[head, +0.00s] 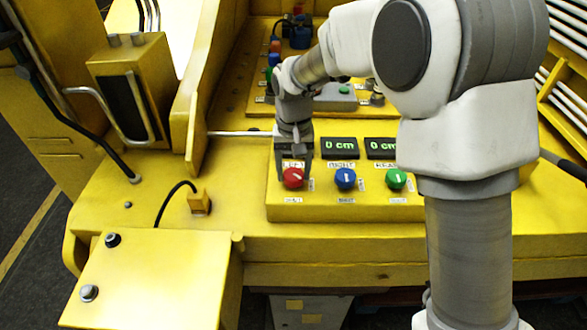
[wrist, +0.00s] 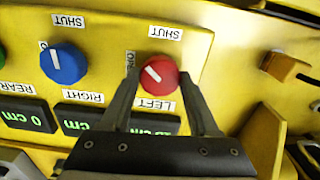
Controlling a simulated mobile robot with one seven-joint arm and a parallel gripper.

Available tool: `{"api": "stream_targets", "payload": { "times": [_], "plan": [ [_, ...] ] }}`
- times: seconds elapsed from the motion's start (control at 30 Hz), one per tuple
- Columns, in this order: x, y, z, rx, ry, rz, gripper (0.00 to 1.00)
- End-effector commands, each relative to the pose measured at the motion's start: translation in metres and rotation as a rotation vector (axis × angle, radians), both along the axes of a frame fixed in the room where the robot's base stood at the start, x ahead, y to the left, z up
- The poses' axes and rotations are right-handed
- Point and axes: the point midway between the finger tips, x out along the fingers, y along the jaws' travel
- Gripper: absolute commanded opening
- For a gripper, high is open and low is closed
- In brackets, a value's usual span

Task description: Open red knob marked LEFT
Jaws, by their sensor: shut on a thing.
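The red knob (head: 293,178) is the leftmost of three on a yellow sloped panel in the head view. In the wrist view the red knob (wrist: 158,74) has a white LEFT label (wrist: 155,105) on its gripper side and a SHUT label (wrist: 165,33) on the other. Its white pointer line is slanted. My gripper (head: 294,167) reaches down to it, with one finger on each side, shut on it. The LEFT readout (wrist: 155,124) is mostly hidden behind my gripper; only part of its green digits shows.
A blue knob (head: 345,179) and a green knob (head: 396,179) sit to the right, under readouts (head: 340,148) showing 0 cm. A yellow box with a black cable (head: 200,203) is left of the panel. A yellow lidded box (head: 150,280) stands at front left.

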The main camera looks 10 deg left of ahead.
Motion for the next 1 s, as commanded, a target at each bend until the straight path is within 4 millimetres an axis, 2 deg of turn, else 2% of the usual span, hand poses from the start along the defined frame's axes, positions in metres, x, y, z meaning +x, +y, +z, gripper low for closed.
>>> {"api": "stream_targets", "payload": {
  "times": [0.6,1.0],
  "plan": [
    [0.0003,0.0005,0.0013,0.002,-0.002,0.548,0.06],
    [0.0004,0.0002,0.0008,0.001,-0.002,0.726,0.06]
  ]
}}
